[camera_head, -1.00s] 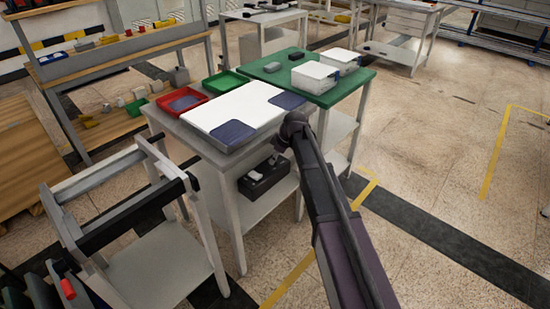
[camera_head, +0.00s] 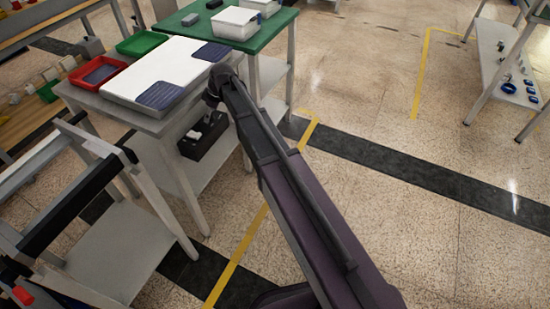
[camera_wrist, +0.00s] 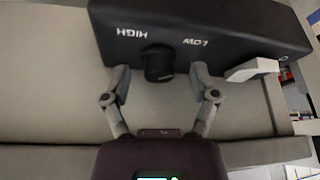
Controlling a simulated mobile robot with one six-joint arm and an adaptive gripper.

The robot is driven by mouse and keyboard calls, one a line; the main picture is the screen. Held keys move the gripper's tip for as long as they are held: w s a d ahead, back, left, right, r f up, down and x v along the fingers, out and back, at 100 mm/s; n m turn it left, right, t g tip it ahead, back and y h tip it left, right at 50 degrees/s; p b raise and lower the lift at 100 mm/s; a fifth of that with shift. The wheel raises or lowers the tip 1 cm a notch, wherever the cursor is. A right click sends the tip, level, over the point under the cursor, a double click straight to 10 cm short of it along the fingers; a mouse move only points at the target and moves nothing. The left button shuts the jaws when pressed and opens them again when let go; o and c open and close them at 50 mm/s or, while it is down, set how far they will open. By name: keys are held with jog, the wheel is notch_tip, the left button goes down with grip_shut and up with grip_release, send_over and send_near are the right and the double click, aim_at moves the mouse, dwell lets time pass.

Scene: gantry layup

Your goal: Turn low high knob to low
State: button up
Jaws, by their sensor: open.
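A black control box (camera_wrist: 230,35) fills the top of the wrist view, with white HIGH and LOW lettering that appears upside down. The round black knob (camera_wrist: 158,62) sits between the two words; which way it points cannot be made out. My gripper (camera_wrist: 159,73) is open, one finger on each side of the knob; contact is not clear. In the head view the black box (camera_head: 203,136) rests on the lower shelf of the workbench. There my gripper is hidden behind my arm and the bench.
A white lever-like part (camera_wrist: 252,70) juts from the box beside the right finger. The bench's lower shelf (camera_head: 205,172) lies around the box. A white board (camera_head: 172,72) lies on the benchtop above. A grey frame cart (camera_head: 125,245) stands at left; floor to the right is open.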

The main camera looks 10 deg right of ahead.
jog(key=m+t, duration=0.1)
jog(key=m, duration=0.2)
jog(key=m+t+h, duration=0.1)
jog(key=m, duration=0.3)
jog(key=shift+a+m+t+h, duration=0.15)
jog(key=shift+m+h, duration=0.3)
jog(key=shift+m, duration=0.5)
jog(key=shift+d+m+t+h, duration=0.1)
jog(key=shift+m+t+h, duration=0.25)
jog(key=shift+m, duration=0.6)
jog(key=shift+s+r, duration=0.1)
jog(key=shift+r, duration=0.15)
jog(key=a+p+v, duration=0.1)
jog(key=p+v, duration=1.2)
jog(key=v, duration=0.1)
jog(key=s+d+f+m+g+h+b, duration=0.1)
jog(key=s+d+f+m+g+b, duration=0.1)
jog(key=s+d+f+b, duration=1.4)
jog(key=d+f+g+b, duration=0.1)
jog(key=d+f, duration=0.2)
jog(key=shift+s+d+f+g+b, duration=0.2)
jog(key=shift+d+g+b, duration=0.2)
